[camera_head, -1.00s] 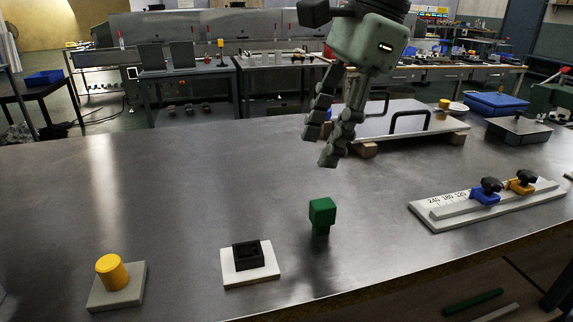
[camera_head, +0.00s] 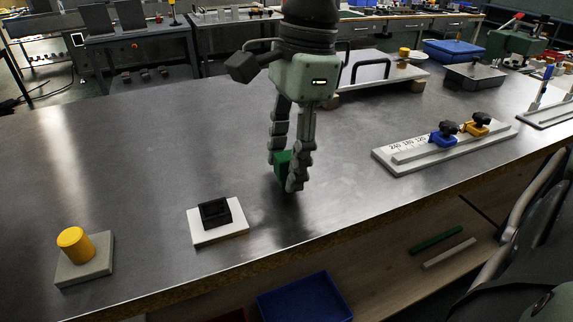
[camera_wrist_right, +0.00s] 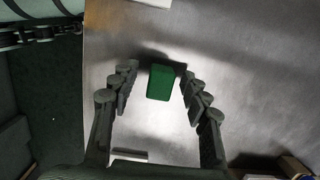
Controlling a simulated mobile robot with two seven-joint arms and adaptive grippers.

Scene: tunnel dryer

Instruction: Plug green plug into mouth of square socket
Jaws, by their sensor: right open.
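The green plug (camera_head: 282,166) stands on the metal table, partly hidden by my right gripper (camera_head: 282,178) in the head view. The right gripper points down with its fingers apart, around the plug. In the right wrist view the green plug (camera_wrist_right: 161,82) lies between the tips of the open fingers (camera_wrist_right: 155,88), with gaps on both sides. The square socket (camera_head: 214,212) is a black block on a white base plate (camera_head: 220,236), left of and nearer than the plug. My left gripper is not in view.
A yellow cylinder (camera_head: 75,244) on a grey block (camera_head: 85,268) stands at the front left. A white ruler fixture (camera_head: 415,153) with blue and yellow clamps lies to the right. A white board (camera_head: 375,72) with black handles is behind. The table between plug and socket is clear.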

